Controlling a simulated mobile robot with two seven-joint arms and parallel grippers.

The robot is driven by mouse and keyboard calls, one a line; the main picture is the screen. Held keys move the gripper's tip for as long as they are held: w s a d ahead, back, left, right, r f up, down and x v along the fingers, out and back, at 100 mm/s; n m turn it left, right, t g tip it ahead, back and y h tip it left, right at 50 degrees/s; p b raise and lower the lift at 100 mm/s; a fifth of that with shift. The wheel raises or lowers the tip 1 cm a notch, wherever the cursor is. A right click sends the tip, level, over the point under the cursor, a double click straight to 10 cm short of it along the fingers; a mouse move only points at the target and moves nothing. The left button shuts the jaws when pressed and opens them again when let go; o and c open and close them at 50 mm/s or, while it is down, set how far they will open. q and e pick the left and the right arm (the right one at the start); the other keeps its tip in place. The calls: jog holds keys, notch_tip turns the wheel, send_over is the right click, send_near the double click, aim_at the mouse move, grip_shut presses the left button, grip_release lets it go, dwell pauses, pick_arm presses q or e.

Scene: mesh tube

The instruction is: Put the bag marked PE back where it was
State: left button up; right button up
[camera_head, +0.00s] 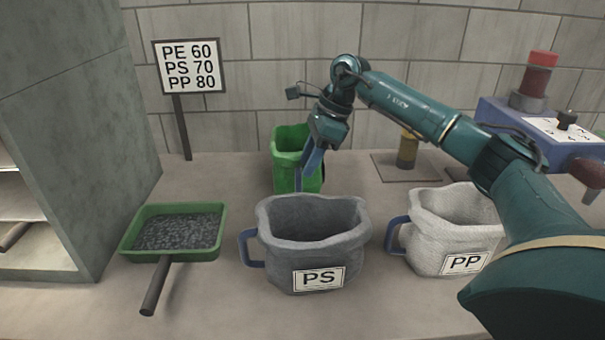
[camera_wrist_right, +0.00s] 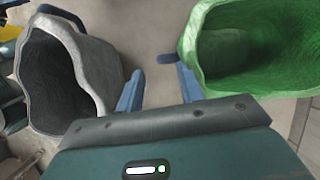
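A green bag (camera_head: 285,146) stands open at the back of the counter, behind the grey PS bag; no label shows on it, so I cannot read whether it is marked PE. My right gripper (camera_head: 309,175) points down at it. In the right wrist view the green bag (camera_wrist_right: 240,50) is at the right, with its blue handle (camera_wrist_right: 166,58) close to the right finger. The two fingers of that gripper (camera_wrist_right: 158,88) are apart, with bare counter showing between them. My left gripper is not in view.
The grey PS bag (camera_head: 314,250) stands in front and the white PP bag (camera_head: 440,225) to its right. A green scoop of grey granules (camera_head: 180,231) lies left. A brass weight (camera_head: 407,150), a blue control box (camera_head: 545,125) and a sign (camera_head: 190,66) stand behind.

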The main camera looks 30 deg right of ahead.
jog(key=v, duration=0.7)
dwell(0.4)
